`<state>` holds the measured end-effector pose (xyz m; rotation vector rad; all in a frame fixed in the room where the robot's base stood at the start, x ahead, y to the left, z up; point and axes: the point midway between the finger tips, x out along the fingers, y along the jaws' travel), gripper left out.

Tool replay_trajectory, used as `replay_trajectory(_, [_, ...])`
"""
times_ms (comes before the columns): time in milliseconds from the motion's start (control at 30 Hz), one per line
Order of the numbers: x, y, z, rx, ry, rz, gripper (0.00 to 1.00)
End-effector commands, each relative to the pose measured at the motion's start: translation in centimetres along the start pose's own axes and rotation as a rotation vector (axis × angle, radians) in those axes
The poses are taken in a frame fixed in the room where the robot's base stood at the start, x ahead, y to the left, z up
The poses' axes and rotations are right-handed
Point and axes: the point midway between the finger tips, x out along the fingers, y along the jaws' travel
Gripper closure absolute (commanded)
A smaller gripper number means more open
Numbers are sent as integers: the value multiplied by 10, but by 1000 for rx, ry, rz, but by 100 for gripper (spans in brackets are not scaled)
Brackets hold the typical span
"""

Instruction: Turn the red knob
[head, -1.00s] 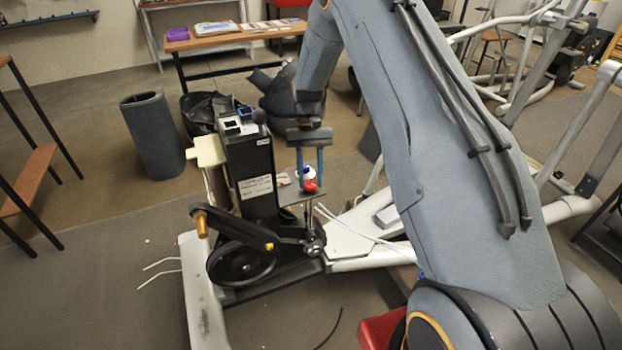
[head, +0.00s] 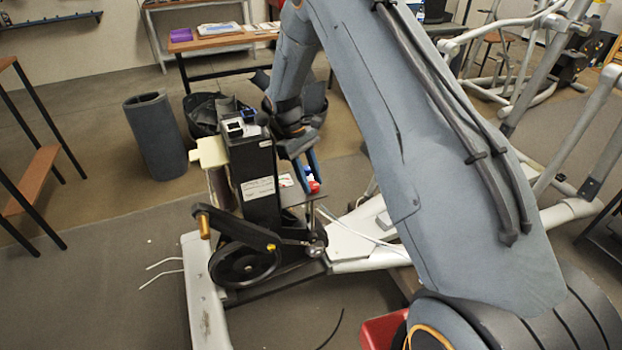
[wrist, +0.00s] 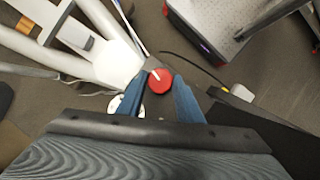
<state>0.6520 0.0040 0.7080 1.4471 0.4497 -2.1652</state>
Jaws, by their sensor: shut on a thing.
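The red knob (wrist: 159,81) is round with a white pointer line and sits between the tips of my gripper (wrist: 158,90) in the wrist view. My gripper's blue fingers are shut on it from both sides. In the head view the knob (head: 314,187) shows as a small red piece at the fingertips of my tilted gripper (head: 309,176). The knob is on a small plate beside the black upright box (head: 252,180) of the elliptical machine. One finger hides part of the knob in the head view.
The machine's crank arm (head: 236,227) and black wheel (head: 243,264) are in front of the box. The white frame (head: 202,290) runs along the floor. A grey cylinder (head: 156,135) stands to the left. Wooden tables are at the back. A loose black cable (head: 333,328) lies on the floor.

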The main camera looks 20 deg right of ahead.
Motion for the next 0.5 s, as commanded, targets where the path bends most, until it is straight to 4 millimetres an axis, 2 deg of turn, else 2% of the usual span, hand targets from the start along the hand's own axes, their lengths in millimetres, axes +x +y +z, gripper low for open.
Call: replay_trajectory(500, [1, 0, 1, -59, -3, 23, 90])
